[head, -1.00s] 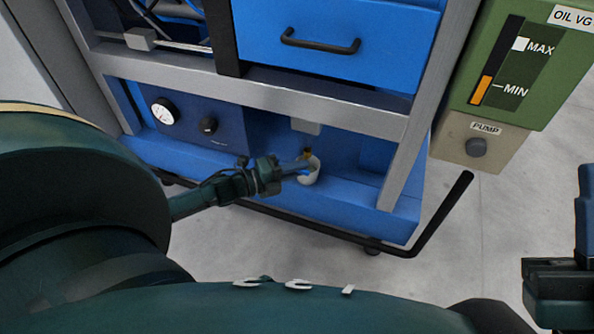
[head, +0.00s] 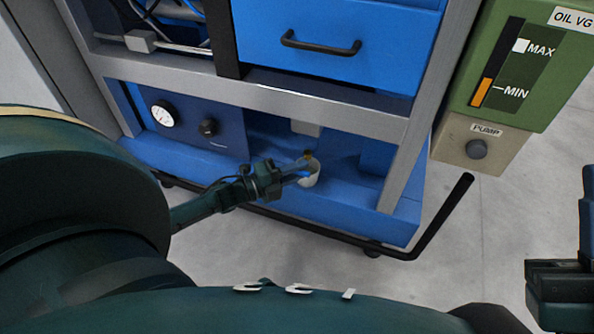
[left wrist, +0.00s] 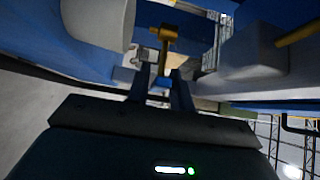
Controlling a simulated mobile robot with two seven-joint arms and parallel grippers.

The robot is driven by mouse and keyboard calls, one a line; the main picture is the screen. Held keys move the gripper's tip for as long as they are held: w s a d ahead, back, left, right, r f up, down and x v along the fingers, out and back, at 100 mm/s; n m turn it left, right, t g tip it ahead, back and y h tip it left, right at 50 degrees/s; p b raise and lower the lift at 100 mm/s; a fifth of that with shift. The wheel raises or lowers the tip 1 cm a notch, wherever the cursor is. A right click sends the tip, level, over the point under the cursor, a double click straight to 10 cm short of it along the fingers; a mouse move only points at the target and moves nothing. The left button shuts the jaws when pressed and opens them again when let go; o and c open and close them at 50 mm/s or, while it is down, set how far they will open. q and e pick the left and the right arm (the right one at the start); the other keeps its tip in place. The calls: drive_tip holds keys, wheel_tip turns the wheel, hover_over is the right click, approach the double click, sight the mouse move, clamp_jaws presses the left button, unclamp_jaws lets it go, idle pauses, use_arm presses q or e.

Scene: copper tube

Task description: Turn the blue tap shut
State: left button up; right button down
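The brass tap (head: 308,155) sits low in the blue cart, just above a white cup (head: 311,178). My left gripper (head: 300,173) reaches in from the left with its fingertips beside the cup and just below the tap. In the left wrist view the brass tap body (left wrist: 165,36) is ahead of my left gripper (left wrist: 162,74). Its two fingers stand apart, with a small blue piece (left wrist: 160,83), apparently the tap's handle, between them. Contact is not clear. My right gripper (head: 585,215) is partly in view at the right edge; its fingertips are not clear.
The cart's grey frame bar (head: 300,104) and a blue drawer (head: 335,45) are above the tap. A panel with a gauge (head: 163,113) and black knob (head: 208,127) is to the left. A black rail (head: 290,219) runs along the front. The green pump unit (head: 520,60) stands at the right.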

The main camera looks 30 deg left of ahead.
use_arm(q)
drive_tip(key=shift+o, duration=1.4)
drive_tip(key=shift+s, duration=0.15)
